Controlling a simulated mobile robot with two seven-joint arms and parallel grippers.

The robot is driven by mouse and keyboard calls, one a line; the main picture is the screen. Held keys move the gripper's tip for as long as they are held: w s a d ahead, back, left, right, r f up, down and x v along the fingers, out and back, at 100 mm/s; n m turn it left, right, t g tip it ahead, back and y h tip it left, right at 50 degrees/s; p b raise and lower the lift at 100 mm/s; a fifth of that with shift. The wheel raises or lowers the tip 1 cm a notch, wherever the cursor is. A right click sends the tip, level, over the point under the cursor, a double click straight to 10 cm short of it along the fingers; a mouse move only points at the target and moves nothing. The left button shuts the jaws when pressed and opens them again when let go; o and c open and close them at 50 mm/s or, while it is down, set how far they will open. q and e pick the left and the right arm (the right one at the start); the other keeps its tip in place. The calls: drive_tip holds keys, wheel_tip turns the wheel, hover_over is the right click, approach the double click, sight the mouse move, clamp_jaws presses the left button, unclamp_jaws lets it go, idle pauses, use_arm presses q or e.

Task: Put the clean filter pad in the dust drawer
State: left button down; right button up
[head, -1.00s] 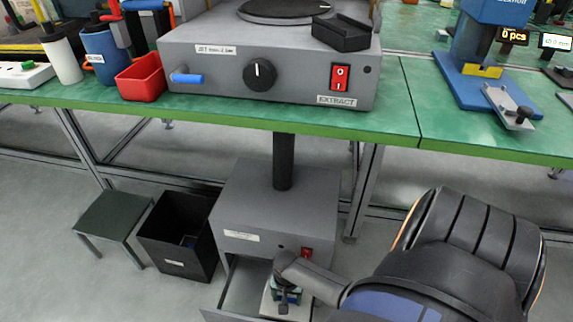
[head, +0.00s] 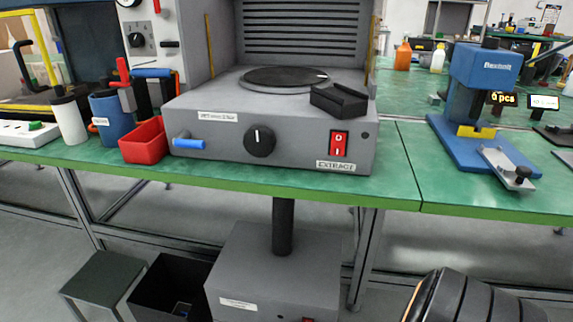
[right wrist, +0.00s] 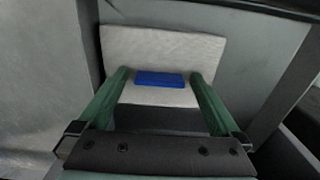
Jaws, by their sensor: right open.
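In the right wrist view, the pale filter pad (right wrist: 165,50) lies inside the grey dust drawer (right wrist: 245,62), with a blue tab (right wrist: 160,79) on its top. My right gripper (right wrist: 158,73) is open, its green fingers standing apart on either side of the blue tab. I cannot tell whether the fingers touch the pad. The near part of the pad is hidden by the gripper. In the head view the drawer is below the picture; only the top of its grey cabinet (head: 270,262) shows. My left gripper is in neither view.
The grey extraction unit (head: 300,135) stands on the green bench (head: 400,185) above the cabinet. A black bin (head: 165,285) and a dark stool (head: 100,275) stand left of the cabinet. A red tray (head: 143,142) and a blue press (head: 480,90) are on the bench.

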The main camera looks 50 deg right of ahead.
use_arm(q)
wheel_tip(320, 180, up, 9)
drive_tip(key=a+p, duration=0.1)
drive_tip(key=p, duration=0.7)
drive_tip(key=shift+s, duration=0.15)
use_arm(e)
wheel_tip(320, 180, up, 12)
drive_tip(key=shift+r, duration=0.2)
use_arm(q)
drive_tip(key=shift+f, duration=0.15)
